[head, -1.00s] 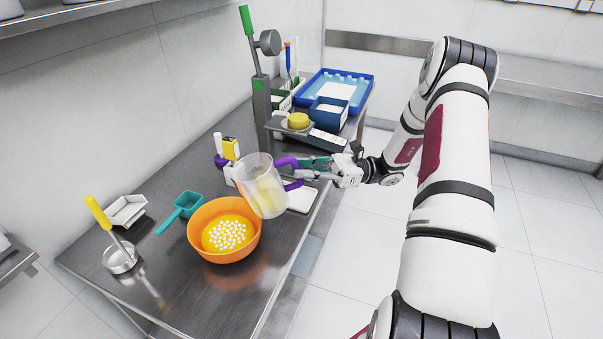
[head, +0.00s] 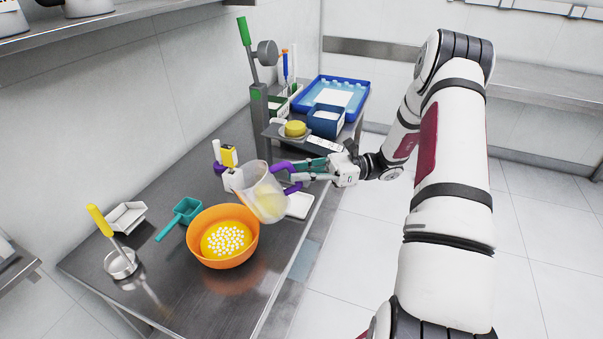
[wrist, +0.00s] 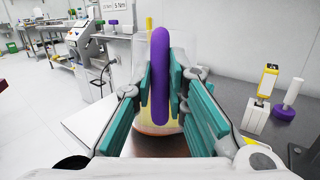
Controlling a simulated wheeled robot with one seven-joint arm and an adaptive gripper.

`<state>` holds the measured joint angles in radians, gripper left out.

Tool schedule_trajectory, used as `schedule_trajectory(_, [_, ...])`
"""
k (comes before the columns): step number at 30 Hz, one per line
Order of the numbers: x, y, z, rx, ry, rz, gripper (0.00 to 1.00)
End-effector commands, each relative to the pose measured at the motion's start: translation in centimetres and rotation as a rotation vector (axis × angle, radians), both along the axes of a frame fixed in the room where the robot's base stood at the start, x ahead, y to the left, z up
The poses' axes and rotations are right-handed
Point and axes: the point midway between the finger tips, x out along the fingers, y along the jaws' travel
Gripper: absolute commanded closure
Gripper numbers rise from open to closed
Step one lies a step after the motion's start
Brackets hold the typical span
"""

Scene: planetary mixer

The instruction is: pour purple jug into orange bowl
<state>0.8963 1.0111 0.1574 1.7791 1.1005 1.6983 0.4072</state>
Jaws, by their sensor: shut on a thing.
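The jug (head: 262,195) is a clear, translucent vessel with a purple handle. It is held in the air, tilted, with pale yellow contents low inside, just right of the orange bowl (head: 232,262). The bowl stands on the steel table and holds a yellow layer with many small white balls on it. My gripper (head: 298,172) is shut on the purple handle from the right. In the wrist view the handle (wrist: 160,80) stands upright between the teal fingers, with the jug body behind it. I cannot see any stream falling from the jug.
A teal scoop (head: 184,213) lies left of the bowl, with a yellow-handled ladle (head: 120,262) and a white tray (head: 126,217) further left. A white dish (head: 300,206) lies under my gripper. A press stand (head: 261,120) is behind.

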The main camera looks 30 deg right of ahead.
Motion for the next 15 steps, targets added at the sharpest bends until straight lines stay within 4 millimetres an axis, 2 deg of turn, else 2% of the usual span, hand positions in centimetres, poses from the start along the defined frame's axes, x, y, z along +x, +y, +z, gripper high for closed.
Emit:
schedule_trajectory(8, [0.02, 0.01, 0.08, 0.000, -0.001, 0.000, 1.00])
schedule_trajectory(15, [-0.05, 0.12, 1.01, -0.057, 0.019, 0.002, 1.00])
